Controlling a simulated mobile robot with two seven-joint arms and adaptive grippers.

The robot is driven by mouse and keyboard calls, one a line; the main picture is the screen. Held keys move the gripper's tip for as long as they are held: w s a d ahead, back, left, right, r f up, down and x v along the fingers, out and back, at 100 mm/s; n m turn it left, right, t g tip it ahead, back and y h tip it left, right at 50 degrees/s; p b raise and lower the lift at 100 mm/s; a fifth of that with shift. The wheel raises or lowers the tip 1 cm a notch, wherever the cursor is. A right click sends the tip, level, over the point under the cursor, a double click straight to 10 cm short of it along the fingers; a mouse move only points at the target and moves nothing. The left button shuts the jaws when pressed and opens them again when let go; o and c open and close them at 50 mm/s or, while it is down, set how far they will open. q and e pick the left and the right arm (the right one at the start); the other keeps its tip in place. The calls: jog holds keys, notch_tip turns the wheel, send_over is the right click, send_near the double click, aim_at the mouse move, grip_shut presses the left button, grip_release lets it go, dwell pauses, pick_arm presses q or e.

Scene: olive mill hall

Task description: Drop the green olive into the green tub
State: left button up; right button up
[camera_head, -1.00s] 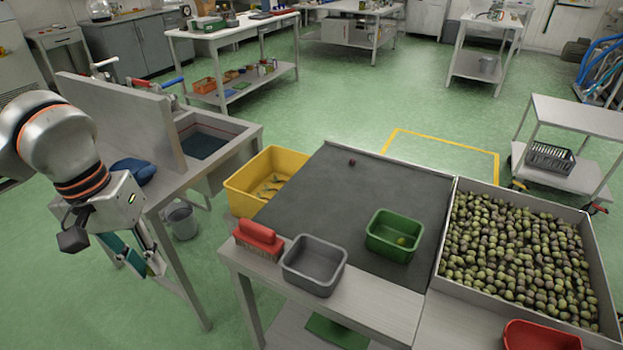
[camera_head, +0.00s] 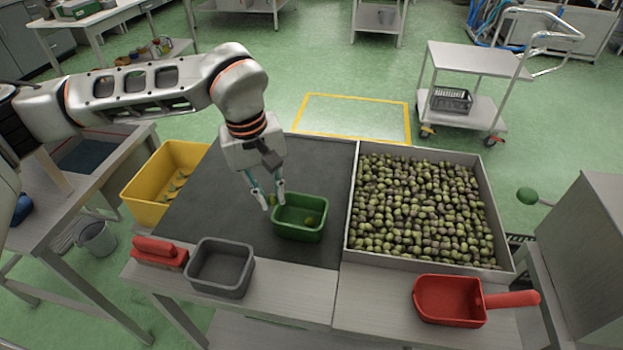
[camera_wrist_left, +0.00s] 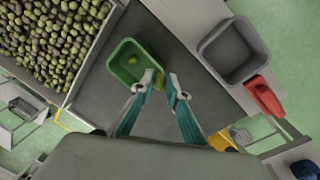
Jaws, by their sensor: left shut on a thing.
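The green tub (camera_head: 301,235) stands on the dark mat, with one yellow-green olive (camera_head: 310,222) lying inside it. The tub also shows in the left wrist view (camera_wrist_left: 118,70). My left gripper (camera_head: 272,203) is shut on a green olive (camera_wrist_left: 160,81), held between its fingertips and partly hidden by them. In the head view the fingertips are at the tub's left rim. In the left wrist view they overlap the tub's edge; their exact height above it is hard to tell. My right gripper is not in view.
A grey tub (camera_head: 222,268) and a red brush (camera_head: 160,252) stand to the left of the green tub. A large tray of olives (camera_head: 349,235) is to its right, with a red scoop (camera_head: 450,302) in front. A yellow crate (camera_head: 146,190) is left of the mat (camera_head: 205,210).

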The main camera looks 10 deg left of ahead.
pick_arm(q)
jog(key=w+d+f+n+p, duration=0.2)
jog(key=w+d+n, duration=0.4)
jog(key=shift+s+f+b, duration=0.1)
jog(key=shift+f+b, duration=2)
jog(key=shift+f, duration=1.1)
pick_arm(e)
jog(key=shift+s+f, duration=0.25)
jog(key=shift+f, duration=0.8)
pick_arm(q)
jog(key=shift+r+y, duration=0.1)
jog(key=shift+y, duration=0.2)
jog(key=o, duration=0.8)
jog(key=shift+c, duration=0.2)
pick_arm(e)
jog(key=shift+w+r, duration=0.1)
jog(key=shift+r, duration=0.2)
pick_arm(q)
notch_tip(320, 180, up, 12)
jog(key=s, duration=0.1)
jog(key=shift+s+a, duration=0.15)
jog(key=shift+a, duration=0.2)
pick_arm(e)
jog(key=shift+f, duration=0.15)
